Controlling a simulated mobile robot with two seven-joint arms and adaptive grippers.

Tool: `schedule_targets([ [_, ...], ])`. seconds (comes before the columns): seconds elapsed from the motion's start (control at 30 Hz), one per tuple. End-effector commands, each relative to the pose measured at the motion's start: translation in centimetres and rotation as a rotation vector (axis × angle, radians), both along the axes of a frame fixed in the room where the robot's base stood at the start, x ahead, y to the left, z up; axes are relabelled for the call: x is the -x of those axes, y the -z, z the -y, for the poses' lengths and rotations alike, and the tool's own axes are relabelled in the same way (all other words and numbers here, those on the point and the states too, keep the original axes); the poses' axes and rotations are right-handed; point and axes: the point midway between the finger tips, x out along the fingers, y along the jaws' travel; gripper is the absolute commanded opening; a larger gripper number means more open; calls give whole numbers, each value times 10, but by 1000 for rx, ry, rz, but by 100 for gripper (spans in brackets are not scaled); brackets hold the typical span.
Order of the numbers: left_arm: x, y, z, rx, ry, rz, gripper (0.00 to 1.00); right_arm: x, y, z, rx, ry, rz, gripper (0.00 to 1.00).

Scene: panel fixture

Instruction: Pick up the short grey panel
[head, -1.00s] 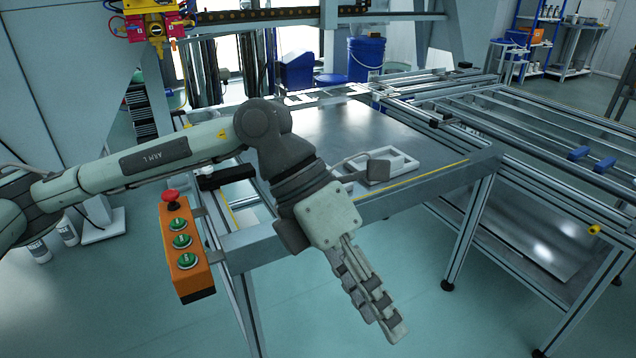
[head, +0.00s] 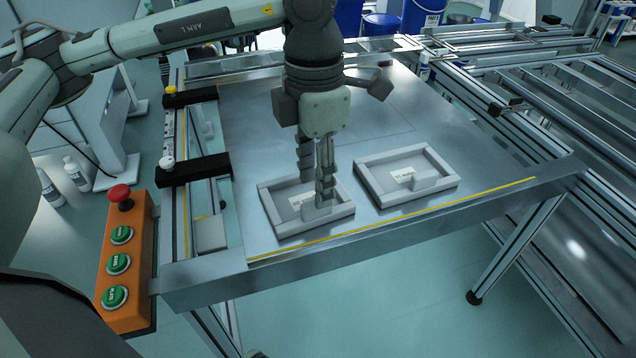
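Two grey panels with raised rims lie side by side on a metal table: a left panel (head: 282,231) and a right panel (head: 418,201). Each has a pale label and a small upright grey tab. The right one looks slightly wider; I cannot tell for certain which one the task calls short. My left gripper (head: 316,194) points straight down over the left panel, its fingers a little apart and their tips close to the tab (head: 316,212). The fingers partly hide the tab, and contact is not clear. My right gripper is out of view.
The metal table (head: 460,150) has a yellow line along its front edge. An orange button box (head: 128,265) with a red stop knob stands at its left. Black clamps (head: 195,170) sit along the left side. The table behind the panels is mostly clear.

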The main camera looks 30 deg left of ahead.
Motion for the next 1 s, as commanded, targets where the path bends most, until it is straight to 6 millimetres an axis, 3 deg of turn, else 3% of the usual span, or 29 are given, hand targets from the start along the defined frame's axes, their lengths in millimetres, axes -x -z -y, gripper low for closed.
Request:
schedule_targets([
  [0.17,0,21,-1,-2,-1,-2,39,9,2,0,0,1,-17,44],
  [0.5,-3,66,-3,0,1,-3,39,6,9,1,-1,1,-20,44],
  [0.77,-3,70,-3,0,1,0,39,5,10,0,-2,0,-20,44],
  [1.0,-3,70,-3,0,1,0,13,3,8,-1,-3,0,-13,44],
])
